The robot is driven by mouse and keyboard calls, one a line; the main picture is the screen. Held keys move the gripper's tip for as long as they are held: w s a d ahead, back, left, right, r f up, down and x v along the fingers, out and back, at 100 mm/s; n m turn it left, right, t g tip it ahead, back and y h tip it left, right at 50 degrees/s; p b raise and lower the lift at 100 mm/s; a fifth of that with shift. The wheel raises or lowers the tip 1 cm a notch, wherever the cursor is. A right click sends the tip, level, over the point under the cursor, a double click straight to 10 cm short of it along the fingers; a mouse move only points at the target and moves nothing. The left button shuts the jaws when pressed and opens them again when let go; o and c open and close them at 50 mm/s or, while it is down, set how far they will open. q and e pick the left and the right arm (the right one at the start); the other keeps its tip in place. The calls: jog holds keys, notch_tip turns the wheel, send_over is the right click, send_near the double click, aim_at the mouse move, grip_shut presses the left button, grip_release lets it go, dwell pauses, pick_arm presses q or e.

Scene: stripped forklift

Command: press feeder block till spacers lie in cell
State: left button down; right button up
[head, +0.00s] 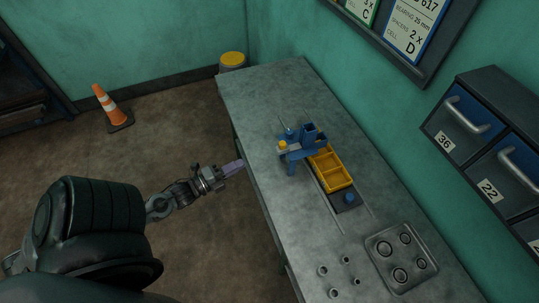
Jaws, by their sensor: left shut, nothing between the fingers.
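A blue feeder (309,134) stands on the grey workbench, with a small yellow block (282,145) on its left side. A yellow tray (332,169) divided into cells sits beside the feeder, toward the front of the bench. I cannot make out spacers in its cells or in the feeder. My left gripper (235,167) is shut and empty, with purple fingertips near the bench's left edge, left of the feeder and apart from it. My right gripper is out of view.
A dark plate with a blue knob (349,197) lies by the tray. Several small rings (334,293) and a metal tray of round parts (401,258) lie nearer. Drawers (459,126) and a card board (411,30) line the right wall. The far bench (264,84) is clear.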

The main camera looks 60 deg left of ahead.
pick_arm(q)
jog(key=shift+s+d+f, duration=0.1)
jog(key=shift+s+f, duration=0.2)
jog(key=shift+f, duration=0.15)
jog(key=shift+w, duration=0.15)
jog(key=p, duration=0.2)
send_near(279, 146)
jog(key=w, duration=0.5)
jog(key=shift+w+r, duration=0.2)
jog(key=shift+w+f, duration=0.1)
jog(key=shift+w, duration=0.65)
